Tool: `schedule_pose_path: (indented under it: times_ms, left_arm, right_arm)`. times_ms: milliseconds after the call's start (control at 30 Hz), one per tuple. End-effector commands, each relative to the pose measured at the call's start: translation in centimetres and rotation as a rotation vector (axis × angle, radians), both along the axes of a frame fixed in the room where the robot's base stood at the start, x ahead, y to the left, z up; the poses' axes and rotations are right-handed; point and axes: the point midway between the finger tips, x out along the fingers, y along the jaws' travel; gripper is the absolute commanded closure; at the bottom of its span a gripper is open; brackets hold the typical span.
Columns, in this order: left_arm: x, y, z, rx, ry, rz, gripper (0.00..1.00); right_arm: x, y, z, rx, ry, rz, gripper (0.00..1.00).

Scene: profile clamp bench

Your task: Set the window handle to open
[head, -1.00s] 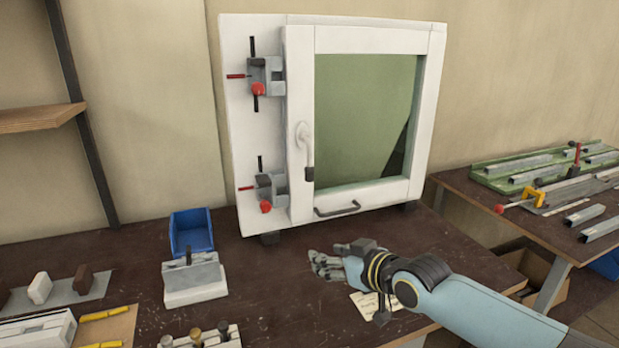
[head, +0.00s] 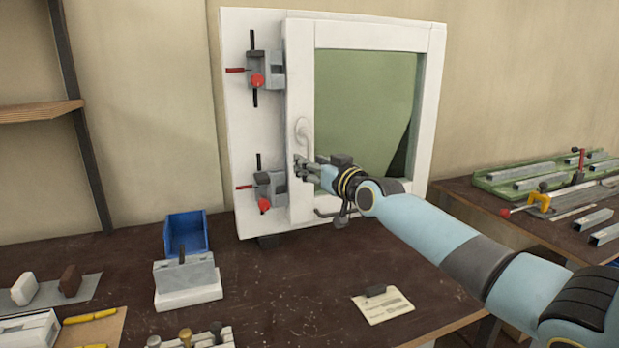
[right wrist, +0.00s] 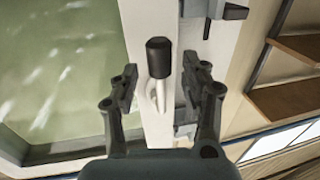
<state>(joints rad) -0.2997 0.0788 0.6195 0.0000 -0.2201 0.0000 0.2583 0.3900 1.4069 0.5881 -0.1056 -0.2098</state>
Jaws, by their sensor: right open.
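The window handle (head: 303,130) is on the left upright of the white window frame (head: 300,55). It points down, its white upper part showing in the head view. Its dark lower end is hidden there behind my right gripper (head: 309,168). In the right wrist view the handle's black grip (right wrist: 158,57) shows between the two spread fingers of my right gripper (right wrist: 165,80). The fingers are open on either side of it, with visible gaps; I see no contact. My left gripper is not in view.
Two clamps with red knobs, an upper (head: 265,70) and a lower (head: 268,190), sit on the board left of the frame. A dark pull bar (head: 325,213) is low on the window. A blue bin (head: 187,233) and a paper card (head: 383,307) are on the bench.

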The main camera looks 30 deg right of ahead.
Motion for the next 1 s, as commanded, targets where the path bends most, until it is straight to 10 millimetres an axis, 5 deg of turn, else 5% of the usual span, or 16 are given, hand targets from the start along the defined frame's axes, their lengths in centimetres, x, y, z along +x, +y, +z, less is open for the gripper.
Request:
schedule_pose_path:
  times_ms: [433, 767, 1000]
  left_arm:
    - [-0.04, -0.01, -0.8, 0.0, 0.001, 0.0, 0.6]
    - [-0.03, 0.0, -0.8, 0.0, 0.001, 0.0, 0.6]
    - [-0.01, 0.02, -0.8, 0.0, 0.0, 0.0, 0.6]
  right_arm:
    - [1.2, -0.03, 0.14, -0.001, 0.0, 0.001, 0.55]
    - [1.18, -0.03, 0.13, -0.001, 0.0, 0.001, 0.99]
    - [1.18, -0.03, 0.12, -0.001, 0.0, 0.001, 1.0]
